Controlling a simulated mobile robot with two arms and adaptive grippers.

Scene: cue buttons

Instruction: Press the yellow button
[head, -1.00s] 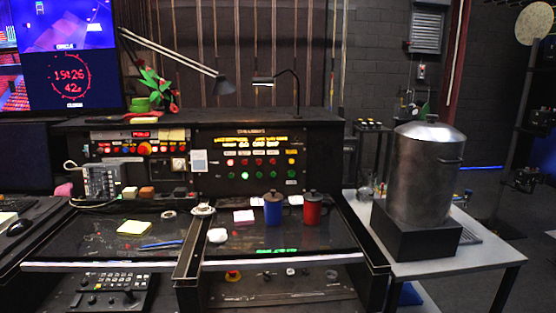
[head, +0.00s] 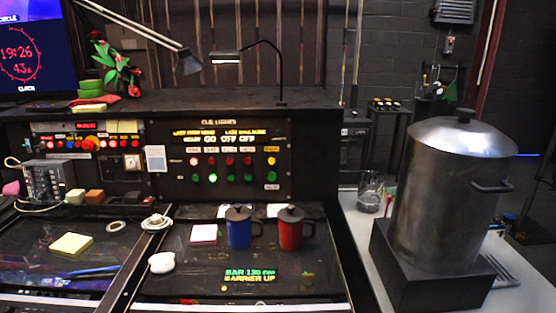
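The black cue lights panel (head: 240,160) stands upright at the back of the desk. A small yellow button (head: 271,160) sits in its right column, above a green button (head: 271,177). To its left are a row of red and pale buttons and a row of green ones; one green button (head: 213,178) glows brightly. Neither of my grippers is in view.
A blue mug (head: 238,230) and a red mug (head: 290,231) stand on the desk below the panel. A desk lamp (head: 225,58) is above. A large metal pot (head: 450,200) stands on a black block at right.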

